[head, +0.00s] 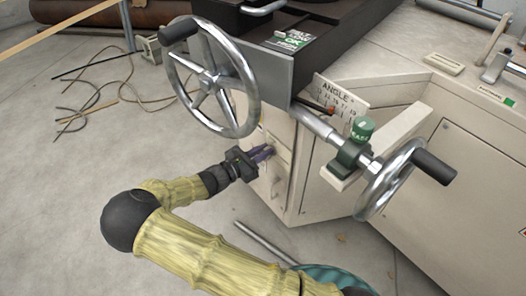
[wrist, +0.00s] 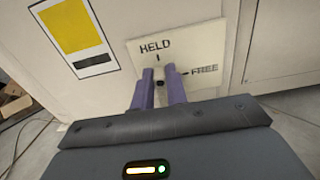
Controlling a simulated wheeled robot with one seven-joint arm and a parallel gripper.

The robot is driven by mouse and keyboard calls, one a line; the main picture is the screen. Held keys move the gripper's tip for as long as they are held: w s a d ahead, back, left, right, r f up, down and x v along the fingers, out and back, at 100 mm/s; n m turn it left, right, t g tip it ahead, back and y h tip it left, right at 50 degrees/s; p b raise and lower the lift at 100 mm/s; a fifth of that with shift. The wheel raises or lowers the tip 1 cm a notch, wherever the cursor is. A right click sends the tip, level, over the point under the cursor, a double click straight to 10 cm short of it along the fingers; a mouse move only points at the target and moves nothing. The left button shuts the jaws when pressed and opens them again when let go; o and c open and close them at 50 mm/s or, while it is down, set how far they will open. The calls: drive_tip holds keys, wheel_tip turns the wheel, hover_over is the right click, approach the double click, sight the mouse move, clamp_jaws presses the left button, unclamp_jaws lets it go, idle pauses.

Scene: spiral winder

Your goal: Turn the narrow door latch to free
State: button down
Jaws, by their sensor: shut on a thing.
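A cream plate (wrist: 205,55) on the cabinet side carries the words HELD at its top and FREE at its right, each with a short mark. The narrow door latch (wrist: 159,83) shows only as a small dark bit between my fingers. My gripper (wrist: 159,70) has its two purple fingers shut on it, in front of the plate below HELD. Which mark the latch points to cannot be told, as the fingers hide most of it. In the head view my gripper (head: 263,153) reaches the narrow cabinet face, and the latch is hidden there.
A large handwheel (head: 212,78) hangs above my gripper, and a second handwheel (head: 390,180) stands out to the right. A yellow label (wrist: 68,27) is left of the plate. Cables (head: 115,95) lie on the floor at left. A rod (head: 265,243) is below.

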drive_tip(key=shift+r+m+p, duration=0.1)
drive_tip(key=shift+m+p, duration=0.3)
drive_tip(key=shift+p, duration=0.15)
drive_tip(key=m+p, duration=0.4)
drive_tip(key=s+m+p, duration=0.1)
drive_tip(key=m+p, duration=0.2)
drive_tip(key=shift+d, duration=0.3)
drive_tip(key=m, duration=0.1)
drive_tip(key=m+p, duration=0.1)
drive_tip(key=shift+s+d+f+m, duration=0.1)
drive_tip(key=shift+f+m, duration=0.2)
drive_tip(key=shift+f, duration=0.05)
drive_tip(key=m+p, duration=0.1)
drive_tip(key=m, duration=0.2)
drive_tip(key=shift+s+f+m+p, duration=0.1)
drive_tip(key=shift+f+m+p, duration=0.2)
drive_tip(key=shift+f+p, duration=0.1)
drive_tip(key=shift+f+m+p, duration=0.15)
drive_tip(key=shift+f+m, duration=0.05)
drive_tip(key=shift+m, duration=0.8)
drive_tip(key=shift+f+m+p, duration=0.15)
drive_tip(key=shift+m, duration=0.85)
drive_tip(key=c, duration=1.4)
unclamp_jaws()
drive_tip(key=shift+d, duration=0.1)
